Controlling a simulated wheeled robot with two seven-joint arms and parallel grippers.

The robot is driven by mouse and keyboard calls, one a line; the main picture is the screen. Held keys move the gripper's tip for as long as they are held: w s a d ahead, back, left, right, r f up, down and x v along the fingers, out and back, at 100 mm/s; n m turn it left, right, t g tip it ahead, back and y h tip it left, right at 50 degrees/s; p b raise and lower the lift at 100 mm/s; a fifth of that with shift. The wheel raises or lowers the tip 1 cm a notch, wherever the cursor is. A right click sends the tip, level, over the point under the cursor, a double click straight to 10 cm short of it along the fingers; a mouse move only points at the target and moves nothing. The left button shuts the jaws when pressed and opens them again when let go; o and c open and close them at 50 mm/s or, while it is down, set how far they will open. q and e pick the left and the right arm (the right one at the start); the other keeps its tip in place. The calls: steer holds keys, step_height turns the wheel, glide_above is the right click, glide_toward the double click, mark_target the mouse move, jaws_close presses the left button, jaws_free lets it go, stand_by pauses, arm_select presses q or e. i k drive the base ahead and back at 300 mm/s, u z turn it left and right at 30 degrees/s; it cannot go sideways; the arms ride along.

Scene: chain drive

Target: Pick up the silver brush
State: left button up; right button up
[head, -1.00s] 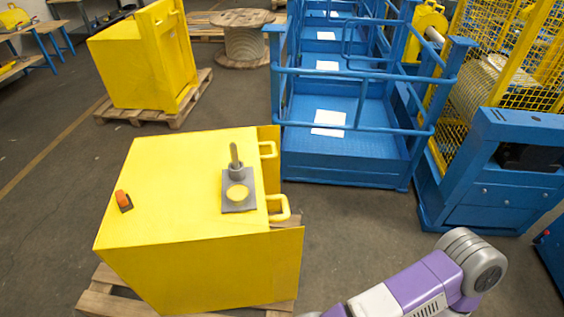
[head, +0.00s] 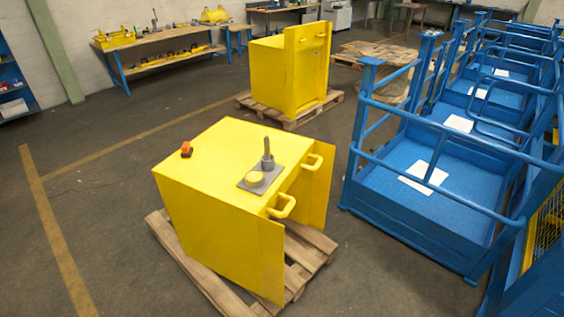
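I cannot make out a silver brush for certain in the head view. On top of the near yellow box (head: 205,205) lies a grey plate (head: 245,184). I cannot tell whether the cylinder and stick are a brush. A small orange and dark object (head: 187,150) lies near the box's far left corner. Neither of my grippers is in view.
The near box stands on a wooden pallet (head: 310,250). A second yellow box (head: 267,72) on a pallet stands behind. Blue railed platforms (head: 400,210) fill the right. A wooden workbench (head: 165,52) with yellow items is at the back left. The floor at left is clear.

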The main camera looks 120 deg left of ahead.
mark_target(267, 140)
steer(key=u, duration=3)
steer(key=i, duration=2.7)
steer(key=u, duration=2.25)
